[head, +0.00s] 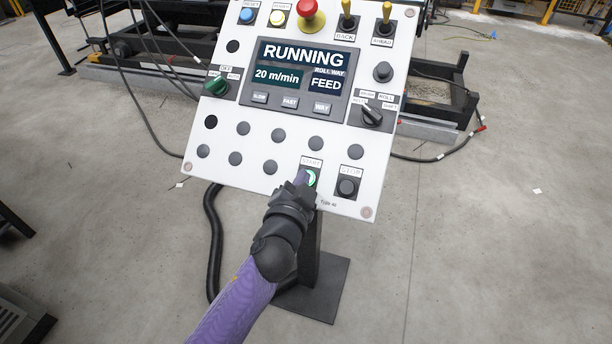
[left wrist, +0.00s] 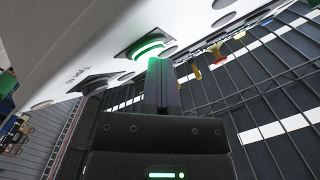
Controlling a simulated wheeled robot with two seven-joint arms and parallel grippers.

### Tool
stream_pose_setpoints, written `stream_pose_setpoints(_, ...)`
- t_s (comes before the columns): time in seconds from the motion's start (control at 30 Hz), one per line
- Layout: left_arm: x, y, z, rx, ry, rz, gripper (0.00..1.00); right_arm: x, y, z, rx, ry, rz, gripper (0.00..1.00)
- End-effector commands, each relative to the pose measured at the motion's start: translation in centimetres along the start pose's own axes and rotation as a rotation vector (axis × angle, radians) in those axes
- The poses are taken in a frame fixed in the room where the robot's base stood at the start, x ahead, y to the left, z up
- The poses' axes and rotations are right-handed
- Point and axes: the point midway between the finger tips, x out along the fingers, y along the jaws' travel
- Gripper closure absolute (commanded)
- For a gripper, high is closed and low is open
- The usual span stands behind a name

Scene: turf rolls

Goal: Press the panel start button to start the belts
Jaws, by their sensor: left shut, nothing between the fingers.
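The white control panel (head: 285,155) stands tilted on a dark post in the head view. Its screen (head: 302,72) reads RUNNING, 20 m/min and FEED. The start button (head: 312,177), with a lit green ring, is at the panel's lower right; it also glows green in the left wrist view (left wrist: 150,50). The black stop button (head: 348,187) is to its right. My left gripper (head: 301,180) is shut and empty, its fingertips at the start button and partly covering it. In the left wrist view the fingertips (left wrist: 159,66) are at the ring's lower edge; I cannot tell whether they touch. My right gripper is not in view.
A red emergency button (head: 311,14) and two yellow-tipped levers are along the panel's top. A green selector (head: 216,86) is at its left and a black selector (head: 372,114) at its right. Dark machinery and cables lie behind. The concrete floor to the right is mostly clear.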

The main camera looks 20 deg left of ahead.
Motion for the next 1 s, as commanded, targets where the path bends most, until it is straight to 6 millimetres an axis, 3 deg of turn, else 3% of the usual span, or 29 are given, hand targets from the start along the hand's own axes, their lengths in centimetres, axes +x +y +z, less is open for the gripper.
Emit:
stream_pose_setpoints(0.37,-1.1,-0.9,-0.9,-0.001,0.000,0.001,1.00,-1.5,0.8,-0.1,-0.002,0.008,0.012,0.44)
stream_pose_setpoints(0.67,-1.2,-0.8,-0.8,0.000,-0.001,0.001,1.00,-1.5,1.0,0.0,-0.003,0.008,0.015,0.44)
stream_pose_setpoints(1.0,-3.4,-2.7,-2.7,0.000,-0.001,-0.001,1.00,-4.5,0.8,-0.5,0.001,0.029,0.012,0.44)
